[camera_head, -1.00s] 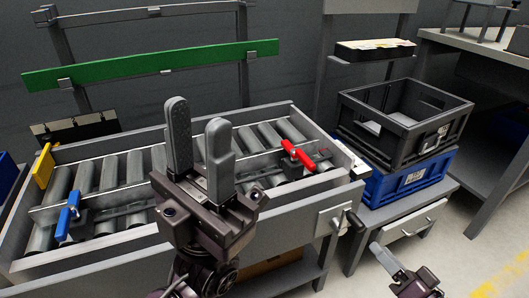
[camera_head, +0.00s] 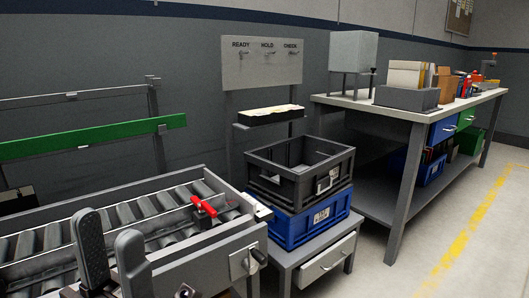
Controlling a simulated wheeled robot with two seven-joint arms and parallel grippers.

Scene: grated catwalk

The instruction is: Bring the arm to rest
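My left gripper (camera_head: 112,258) shows at the lower left in the head view, in front of the roller conveyor (camera_head: 190,262). Its two grey fingers point up and stand apart, with nothing between them. The rest of my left arm is cut off by the bottom edge. My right gripper is out of the picture. A red clamp handle (camera_head: 204,207) sits on the conveyor's cross bar, to the right of and beyond my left gripper.
A black crate (camera_head: 273,181) sits on a blue crate (camera_head: 296,229) on a small drawer stand (camera_head: 328,262). A long workbench (camera_head: 392,107) with boxes stands at the right. A panel (camera_head: 262,61) reads READY, HOLD, CHECK. The floor (camera_head: 440,225) at right is clear.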

